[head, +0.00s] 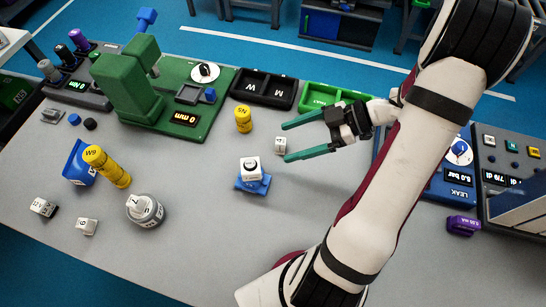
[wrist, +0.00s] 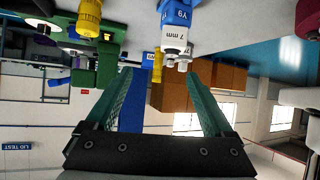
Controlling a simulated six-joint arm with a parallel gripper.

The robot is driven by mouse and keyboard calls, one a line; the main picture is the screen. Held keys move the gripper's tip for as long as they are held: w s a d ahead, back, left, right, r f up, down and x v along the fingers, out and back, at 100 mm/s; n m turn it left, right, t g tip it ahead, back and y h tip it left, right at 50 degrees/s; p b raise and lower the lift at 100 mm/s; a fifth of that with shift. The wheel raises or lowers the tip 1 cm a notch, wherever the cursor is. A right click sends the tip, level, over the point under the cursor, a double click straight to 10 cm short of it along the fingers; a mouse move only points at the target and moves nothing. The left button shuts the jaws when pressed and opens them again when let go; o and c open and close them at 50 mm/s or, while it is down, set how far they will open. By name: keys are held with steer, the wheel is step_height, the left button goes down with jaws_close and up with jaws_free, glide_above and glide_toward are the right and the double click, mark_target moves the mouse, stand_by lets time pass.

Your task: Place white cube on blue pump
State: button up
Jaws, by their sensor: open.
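A white cube (head: 250,167) with a dark round mark on top sits on a low blue block (head: 253,185), which looks like the blue pump, near the middle of the table. In the wrist view a blue body (wrist: 175,12) shows with a white piece marked "7 mm" (wrist: 175,33) against it. Another small white cube (head: 281,145) appears between my fingers in the head view; whether it lies below them on the table is unclear. My gripper (head: 285,142) is open, with its two green fingers apart and pointing left. No object is clearly held.
A yellow cylinder (head: 243,119) stands behind the blue block. A leaning blue part (head: 79,162), a yellow cylinder (head: 106,166), a grey round part (head: 145,210) and small cubes (head: 86,226) are at left. A black tray (head: 263,88) and green press (head: 128,80) stand behind.

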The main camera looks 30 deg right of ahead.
steer(key=w+d+r+m+t+h, duration=0.2)
steer(key=w+d+r+m+h, duration=0.15)
steer(key=w+h, duration=0.3)
steer(key=w+d+r+m+t+h, duration=0.3)
steer(key=w+r+m+h, duration=0.2)
steer(key=w+h, duration=0.15)
steer(key=s+a+m+g+y, duration=0.2)
steer(key=s+a+m+g, duration=0.3)
steer(key=s+a, duration=0.6)
steer(key=s+a+m+g+y, duration=0.2)
steer(key=s+a+m+g, duration=0.3)
steer(key=s+a, duration=0.6)
steer(key=s, duration=0.4)
steer(key=shift+s+f+g, duration=0.3)
steer(key=shift+s+f, duration=0.05)
steer(key=shift+s, duration=0.05)
